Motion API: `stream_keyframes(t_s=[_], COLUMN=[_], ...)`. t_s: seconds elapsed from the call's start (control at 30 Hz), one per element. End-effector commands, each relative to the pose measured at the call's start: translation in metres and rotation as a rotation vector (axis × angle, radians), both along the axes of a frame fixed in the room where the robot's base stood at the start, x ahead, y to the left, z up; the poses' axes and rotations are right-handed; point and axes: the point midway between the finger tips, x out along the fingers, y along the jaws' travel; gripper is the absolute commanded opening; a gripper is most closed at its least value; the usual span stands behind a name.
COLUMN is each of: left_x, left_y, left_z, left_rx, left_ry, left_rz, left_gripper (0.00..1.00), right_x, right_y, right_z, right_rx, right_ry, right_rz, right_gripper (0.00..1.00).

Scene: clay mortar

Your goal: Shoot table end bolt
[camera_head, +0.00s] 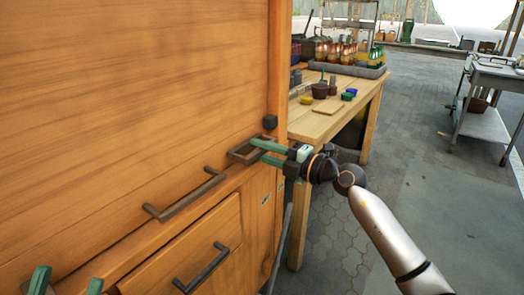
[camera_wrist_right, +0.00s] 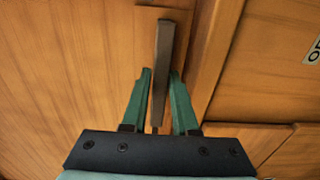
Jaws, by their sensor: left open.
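A dark metal loop handle (camera_head: 240,155) projects from the right end of the wooden front, just below a dark knob; it looks like the table end bolt. My right gripper (camera_head: 262,150) reaches it from the right with its green fingers.
A long dark bar handle (camera_head: 185,196) and a drawer with a dark handle (camera_head: 202,268) lie on the wooden front. A wooden bench (camera_head: 335,118) with pots and small coloured blocks stands behind. A grey metal table (camera_head: 490,80) stands far right. The paved floor between is clear.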

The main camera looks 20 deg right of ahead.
Motion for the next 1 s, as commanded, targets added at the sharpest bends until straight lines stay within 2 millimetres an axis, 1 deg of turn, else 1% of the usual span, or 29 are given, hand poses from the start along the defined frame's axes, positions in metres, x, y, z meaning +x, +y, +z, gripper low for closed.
stream_keyframes(t_s=[0.03,0.2,0.23,1.0], left_x=[0.0000,-0.0001,-0.0001,0.0000], left_y=[-0.0001,-0.0002,-0.0002,-0.0001], left_z=[0.0001,0.0001,0.0001,-0.0002], left_rx=[0.000,0.000,0.001,0.000], left_ry=[-0.001,-0.001,-0.001,0.000], left_rz=[0.000,0.000,-0.001,0.000], left_gripper=[0.52,0.52,0.52,0.52], right_x=[-0.0001,-0.0001,-0.0002,-0.0001], right_y=[-0.0002,-0.0002,-0.0003,-0.0003], right_z=[-0.0001,-0.0001,-0.0001,-0.0002], right_rx=[0.000,0.000,0.000,0.000], right_ry=[0.000,0.000,0.000,0.000], right_rz=[0.000,0.000,0.000,0.000], right_gripper=[0.20,0.01,0.00,0.00])
